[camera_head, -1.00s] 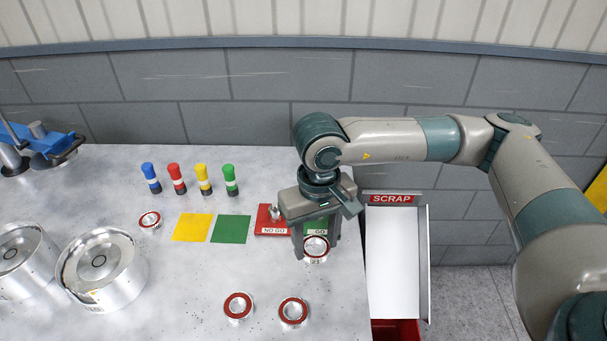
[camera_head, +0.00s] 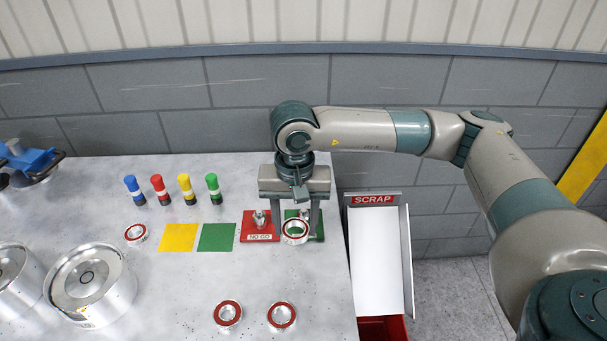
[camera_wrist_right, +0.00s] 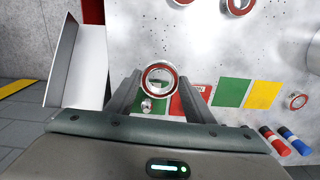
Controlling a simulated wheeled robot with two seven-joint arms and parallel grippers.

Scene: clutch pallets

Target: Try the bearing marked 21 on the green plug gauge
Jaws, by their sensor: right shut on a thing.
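My right gripper (camera_head: 296,230) is shut on a red-and-silver bearing (camera_head: 295,231), which shows between the fingers in the right wrist view (camera_wrist_right: 160,78). Its mark is not readable now. The bearing overlaps the front left part of the green gauge plate (camera_head: 319,233) in the head view. The green gauge's metal plug (camera_head: 304,213) stands just behind the bearing, and its tip is in view, so the bearing does not look to be around it. The red NO GO plate (camera_head: 248,231), with its own metal plug (camera_head: 260,218), is just to the left. My left gripper is not in view.
Two bearings (camera_head: 228,313) (camera_head: 282,316) lie at the front, and another (camera_head: 136,233) near the yellow square (camera_head: 178,237). A green square (camera_head: 216,237) is beside it. Several coloured markers (camera_head: 186,188) stand behind. The scrap chute (camera_head: 376,260) is right of the table.

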